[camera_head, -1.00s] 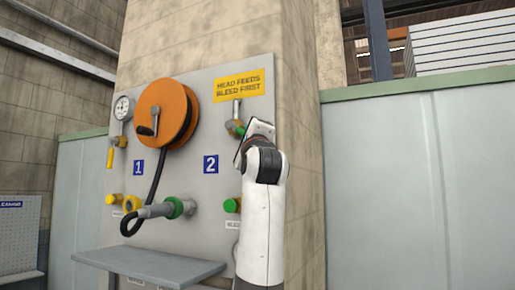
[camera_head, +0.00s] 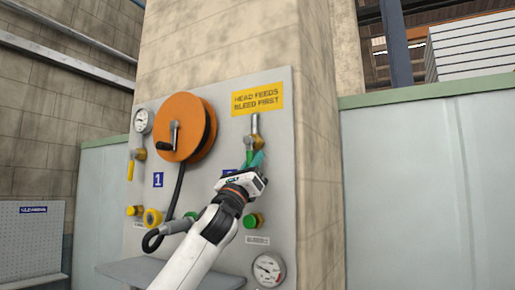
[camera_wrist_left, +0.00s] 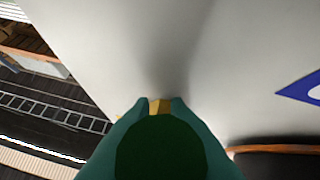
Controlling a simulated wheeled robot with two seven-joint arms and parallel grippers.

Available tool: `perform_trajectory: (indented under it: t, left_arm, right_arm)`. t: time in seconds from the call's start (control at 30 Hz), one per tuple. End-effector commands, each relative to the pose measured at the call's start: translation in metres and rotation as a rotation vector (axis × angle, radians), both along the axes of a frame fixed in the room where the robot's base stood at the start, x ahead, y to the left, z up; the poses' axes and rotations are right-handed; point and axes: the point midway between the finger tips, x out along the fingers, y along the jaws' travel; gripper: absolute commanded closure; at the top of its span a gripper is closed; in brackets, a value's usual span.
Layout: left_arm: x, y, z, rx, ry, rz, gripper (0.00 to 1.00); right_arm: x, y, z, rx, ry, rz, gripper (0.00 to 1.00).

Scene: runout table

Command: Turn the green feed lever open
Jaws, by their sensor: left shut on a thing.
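The green feed lever (camera_head: 249,151) is on the grey wall panel, under a brass valve pipe (camera_head: 255,124) and the yellow sign. In the head view it points downward from the valve, partly hidden by my fingers. My left gripper (camera_head: 256,161) has teal fingertips and is shut on the lever from below. In the left wrist view, the teal fingers (camera_wrist_left: 160,113) close around a dark green shape, the lever's handle (camera_wrist_left: 160,150), with a brass bit just beyond. My right gripper is out of view.
An orange hose reel (camera_head: 184,127) stands out to the left of the lever. A yellow lever (camera_head: 130,170) hangs below a gauge at far left. A green-capped fitting (camera_head: 254,220) and a round gauge (camera_head: 268,269) are below. A grey shelf (camera_head: 150,272) juts out under my arm.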

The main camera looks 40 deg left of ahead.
Motion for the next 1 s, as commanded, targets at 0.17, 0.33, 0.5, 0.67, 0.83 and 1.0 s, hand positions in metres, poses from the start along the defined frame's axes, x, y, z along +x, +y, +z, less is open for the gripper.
perform_trajectory:
  t: [0.17, 0.33, 0.5, 0.67, 0.83, 1.0]
  left_arm:
    - [0.002, 0.004, -0.001, 0.082, 0.028, -0.001, 1.0]
    - [0.001, 0.005, -0.003, 0.126, 0.037, -0.001, 1.0]
    - [0.001, 0.006, -0.004, 0.143, 0.04, -0.002, 1.0]
    - [0.001, 0.006, -0.004, 0.146, 0.039, -0.002, 1.0]
    - [0.0, 0.006, -0.004, 0.147, 0.038, -0.001, 1.0]
    - [0.0, 0.006, -0.003, 0.146, 0.037, -0.001, 0.63]
  right_arm:
    - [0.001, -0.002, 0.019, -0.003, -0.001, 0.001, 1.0]
    - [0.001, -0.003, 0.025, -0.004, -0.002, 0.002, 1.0]
    - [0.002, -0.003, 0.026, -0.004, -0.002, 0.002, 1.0]
    - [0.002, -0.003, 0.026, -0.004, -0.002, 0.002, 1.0]
    - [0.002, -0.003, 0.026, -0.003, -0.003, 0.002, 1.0]
    - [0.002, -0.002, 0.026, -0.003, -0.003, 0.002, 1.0]
